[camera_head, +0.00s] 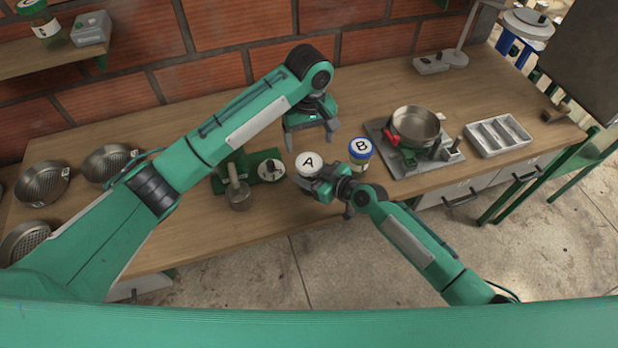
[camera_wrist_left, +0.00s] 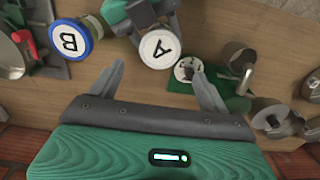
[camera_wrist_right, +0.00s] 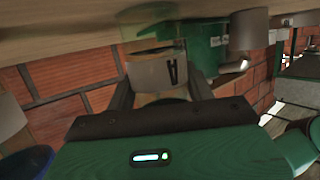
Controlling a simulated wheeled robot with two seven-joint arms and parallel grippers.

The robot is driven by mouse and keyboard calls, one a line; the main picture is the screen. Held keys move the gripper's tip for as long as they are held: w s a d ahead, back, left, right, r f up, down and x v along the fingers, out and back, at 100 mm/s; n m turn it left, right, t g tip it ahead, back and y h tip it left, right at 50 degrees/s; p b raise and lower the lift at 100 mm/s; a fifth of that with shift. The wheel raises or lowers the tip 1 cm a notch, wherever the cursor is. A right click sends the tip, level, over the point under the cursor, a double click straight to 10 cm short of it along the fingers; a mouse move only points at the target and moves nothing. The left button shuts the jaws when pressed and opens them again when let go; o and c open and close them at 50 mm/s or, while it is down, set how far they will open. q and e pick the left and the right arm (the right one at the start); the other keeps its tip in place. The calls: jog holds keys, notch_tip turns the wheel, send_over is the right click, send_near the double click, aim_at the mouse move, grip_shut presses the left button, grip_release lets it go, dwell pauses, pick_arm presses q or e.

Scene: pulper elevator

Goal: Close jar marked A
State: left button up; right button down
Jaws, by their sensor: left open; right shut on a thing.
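Jar A (camera_head: 308,160) stands near the table's front edge, its round white top marked A. In the left wrist view, this top (camera_wrist_left: 160,47) lies just beyond and between my left fingertips. My right gripper (camera_head: 318,184) is shut on the jar from the front right. In the right wrist view, the jar's pale body with a sideways A (camera_wrist_right: 158,72) is between its fingers. My left gripper (camera_head: 310,136) is open and empty, fingers pointing down, above and behind the jar. I cannot tell whether a separate lid is seated on the jar.
Jar B (camera_head: 361,150), with a blue-rimmed lid, stands close right of jar A. A green machine (camera_head: 228,180) with metal parts is close on the left. A pan (camera_head: 415,125) on a burner and a divided tray (camera_head: 499,136) stand farther right. Sieves (camera_head: 43,183) sit at far left.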

aim_at(309, 162)
pick_arm(q)
jog(key=shift+f, duration=0.1)
jog(key=shift+f, duration=3.95)
jog(key=c, duration=1)
jog(key=shift+m, duration=0.9)
jog(key=o, duration=1.2)
jog(key=shift+c, duration=0.2)
jog(key=shift+r, duration=0.1)
notch_tip(309, 162, up, 12)
